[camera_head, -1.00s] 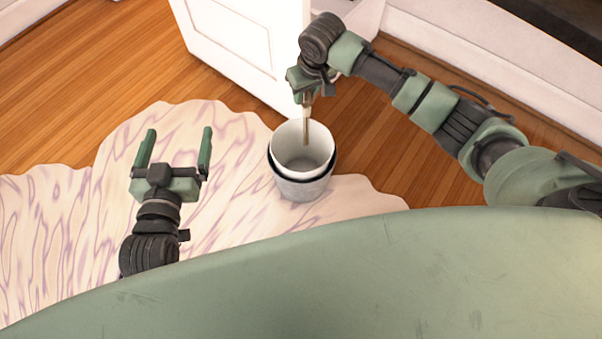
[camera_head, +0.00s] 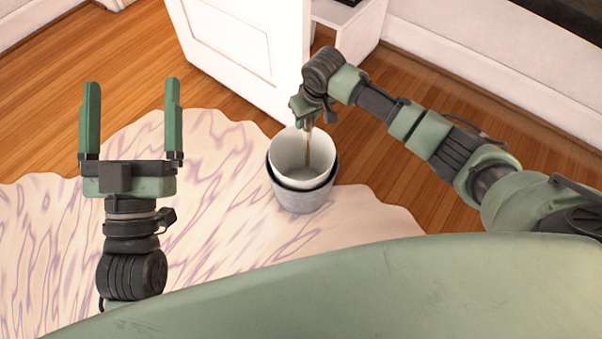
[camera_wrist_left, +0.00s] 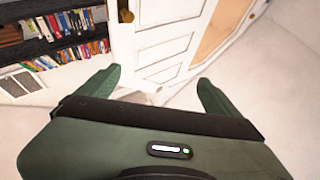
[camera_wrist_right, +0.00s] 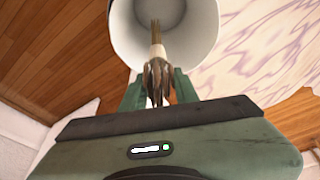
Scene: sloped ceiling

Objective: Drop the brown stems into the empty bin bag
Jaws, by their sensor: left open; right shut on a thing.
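The bin (camera_head: 299,199) stands on the edge of the pale rug, with a white liner bag (camera_head: 318,159) inside its dark rim. My right gripper (camera_head: 307,122) is above the bin's far rim, shut on a bundle of brown stems (camera_head: 308,147) that points down into the bin's mouth. In the right wrist view the stems (camera_wrist_right: 157,72) run from between the fingers toward the white inside of the bin (camera_wrist_right: 190,20). A pale band shows around them. My left gripper (camera_head: 131,100) is open and empty above the rug, left of the bin.
A white door (camera_head: 235,45) stands open behind the bin. A white low unit (camera_head: 345,28) and wall lie behind my right arm. The rug (camera_head: 215,240) covers the floor to the left; wood floor surrounds it. The left wrist view shows a bookshelf (camera_wrist_left: 60,40).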

